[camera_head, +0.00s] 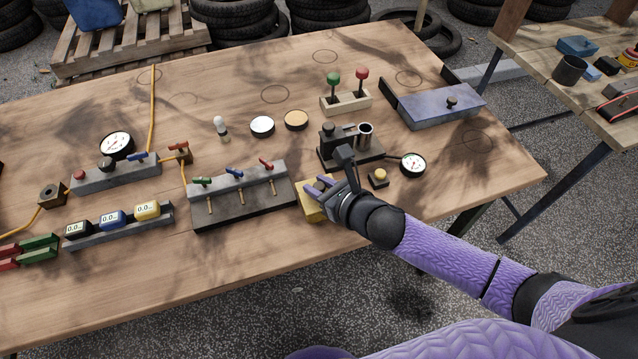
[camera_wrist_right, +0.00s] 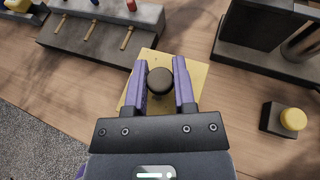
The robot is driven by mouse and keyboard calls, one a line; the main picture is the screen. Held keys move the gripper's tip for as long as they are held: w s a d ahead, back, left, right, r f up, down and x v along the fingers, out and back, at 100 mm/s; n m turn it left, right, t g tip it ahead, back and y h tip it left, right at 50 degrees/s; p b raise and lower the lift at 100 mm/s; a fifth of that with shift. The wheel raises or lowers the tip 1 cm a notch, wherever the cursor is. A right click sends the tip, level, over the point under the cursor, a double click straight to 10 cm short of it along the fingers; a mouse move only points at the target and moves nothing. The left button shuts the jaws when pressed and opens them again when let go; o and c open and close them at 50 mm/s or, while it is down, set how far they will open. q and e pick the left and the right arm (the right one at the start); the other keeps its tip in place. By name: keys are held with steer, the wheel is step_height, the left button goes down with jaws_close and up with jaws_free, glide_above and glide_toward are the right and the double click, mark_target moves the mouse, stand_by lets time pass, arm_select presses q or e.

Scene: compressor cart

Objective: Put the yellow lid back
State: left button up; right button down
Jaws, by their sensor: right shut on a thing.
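The yellow lid (camera_head: 311,203) is a flat square plate at the front of the wooden table, just right of the dark valve block. In the right wrist view the yellow lid (camera_wrist_right: 136,97) shows with a round dark knob (camera_wrist_right: 160,80) on top. My right gripper (camera_head: 322,188) is over the lid. In the right wrist view its two purple fingers (camera_wrist_right: 160,83) stand on either side of the knob, shut on it. What lies under the lid is hidden, and I cannot tell whether it touches the table. My left gripper is not in view.
A valve block with coloured levers (camera_head: 241,190) stands close left of the lid. A black pump-like fixture (camera_head: 345,146), a yellow button box (camera_head: 378,177) and a gauge (camera_head: 412,164) stand to the right. Bare wood lies in front.

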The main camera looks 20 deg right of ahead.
steer(key=shift+f, duration=0.35)
steer(key=shift+c, duration=2.2)
jaws_free()
steer(key=shift+r, duration=0.15)
steer(key=shift+s+d+r+p, duration=0.25)
steer(key=shift+s+r+p, duration=0.25)
steer(key=shift+r+p, duration=0.25)
steer(key=p+v, duration=0.2)
steer(key=v, duration=0.8)
steer(key=shift+s+d, duration=0.25)
steer(key=shift+s, duration=0.1)
